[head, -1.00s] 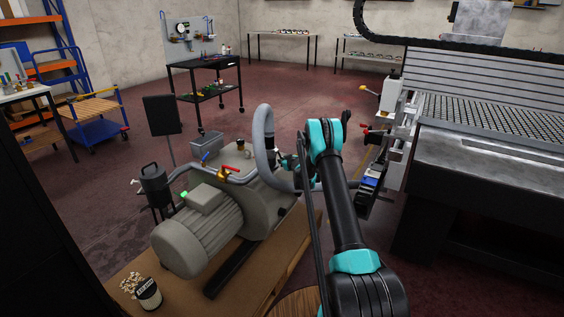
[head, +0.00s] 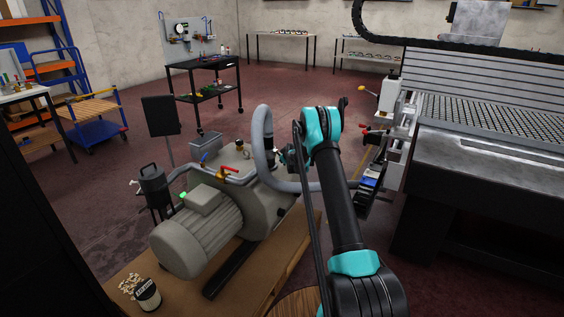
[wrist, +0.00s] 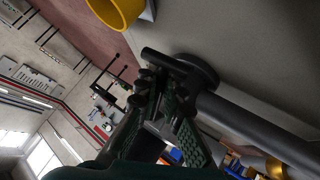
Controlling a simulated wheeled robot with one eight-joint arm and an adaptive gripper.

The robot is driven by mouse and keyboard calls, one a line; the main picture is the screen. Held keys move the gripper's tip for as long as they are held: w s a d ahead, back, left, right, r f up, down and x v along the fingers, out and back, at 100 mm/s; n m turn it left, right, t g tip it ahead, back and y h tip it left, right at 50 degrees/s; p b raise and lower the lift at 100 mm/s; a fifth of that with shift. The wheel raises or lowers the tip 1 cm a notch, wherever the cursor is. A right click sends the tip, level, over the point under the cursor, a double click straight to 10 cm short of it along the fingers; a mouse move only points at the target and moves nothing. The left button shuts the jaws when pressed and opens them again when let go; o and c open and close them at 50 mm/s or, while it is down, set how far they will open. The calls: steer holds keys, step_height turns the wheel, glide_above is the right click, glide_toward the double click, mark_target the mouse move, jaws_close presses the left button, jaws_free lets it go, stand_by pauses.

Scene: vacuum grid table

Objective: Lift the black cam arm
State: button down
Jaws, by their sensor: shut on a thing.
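The black cam arm (wrist: 162,59) shows in the wrist view as a short dark bar running into a round black hub (wrist: 198,70) against a grey surface. My gripper (wrist: 166,92) is at the bar with its ribbed fingers drawn in on it, shut on the cam arm. The fingers cover part of the contact.
A thick dark bar (wrist: 250,130) runs beside the hub, and a yellow ring (wrist: 118,12) is above. In the head view a grey pump (head: 205,225) with a hose (head: 263,135) stands left of my arm. The grid table (head: 490,150) is at right.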

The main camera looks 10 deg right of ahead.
steer(key=shift+s+d+r+n+g+h, duration=0.15)
steer(key=shift+r+n+g+h, duration=0.2)
steer(key=shift+g+h, duration=0.2)
steer(key=shift+s+d+r+n+g+h, duration=0.15)
steer(key=shift+r+n+g+h, duration=0.2)
steer(key=shift+h, duration=0.3)
steer(key=shift+d+r+n+g+h, duration=0.1)
steer(key=shift+r+n+g+h, duration=0.25)
steer(key=shift+g+h, duration=0.3)
steer(key=shift+d+r+n+g+h, duration=0.1)
steer(key=shift+r+n+g+h, duration=0.05)
steer(key=shift+r+g+h, duration=0.4)
steer(key=shift+f, duration=0.1)
steer(key=c, duration=1.6)
jaws_free()
steer(key=shift+a, duration=0.1)
steer(key=v, duration=1.2)
steer(key=shift+s, duration=0.15)
